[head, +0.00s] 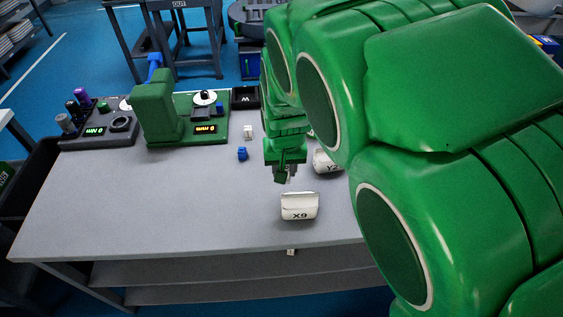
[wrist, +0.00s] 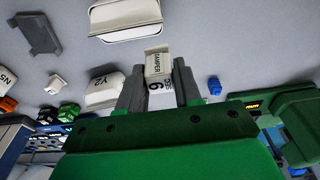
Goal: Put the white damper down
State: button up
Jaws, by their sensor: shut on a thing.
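The white damper (wrist: 158,62) is a small block with "DAMPER" printed on its face. In the wrist view it sits between the two grey fingers of my gripper (wrist: 158,85), which is shut on it. In the head view my gripper (head: 287,174) points down over the grey table (head: 150,205), behind the white X9 bin and left of the Y2 bin. The damper is too small to make out clearly there. I cannot tell the exact gap between it and the table.
The white X9 bin (head: 299,207) stands near the front edge, the Y2 bin (head: 325,161) partly behind my arm. A blue piece (head: 242,154) and a white piece (head: 248,131) lie left of my gripper. A green machine (head: 155,110) stands behind. The table's left front is clear.

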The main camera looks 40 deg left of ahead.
jog(key=shift+s+d+r, duration=0.15)
jog(key=shift+d+r, duration=0.05)
jog(key=shift+d, duration=0.05)
jog(key=w+a+r+m, duration=0.1)
jog(key=w+r+m, duration=0.15)
jog(key=w, duration=0.75)
jog(key=w+a+r+m, duration=0.15)
jog(key=w+r, duration=0.25)
jog(key=w, duration=0.6)
jog(key=shift+h, duration=0.3)
jog(key=shift+w+a+f, duration=1.4)
jog(key=shift+w+f, duration=0.15)
jog(key=shift+w, duration=0.15)
jog(key=shift+w+a+f, duration=1.35)
jog(key=shift+w+f, duration=0.2)
jog(key=shift+w, duration=0.2)
jog(key=shift+w+a+f, duration=1.4)
jog(key=shift+w+f, duration=0.15)
jog(key=shift+w, duration=0.15)
jog(key=shift+w+a+f, duration=0.15)
jog(key=shift+a+f, duration=0.05)
jog(key=shift+f, duration=0.3)
jog(key=shift+f+m, duration=0.3)
jog(key=shift+f, duration=0.95)
jog(key=shift+f, duration=0.1)
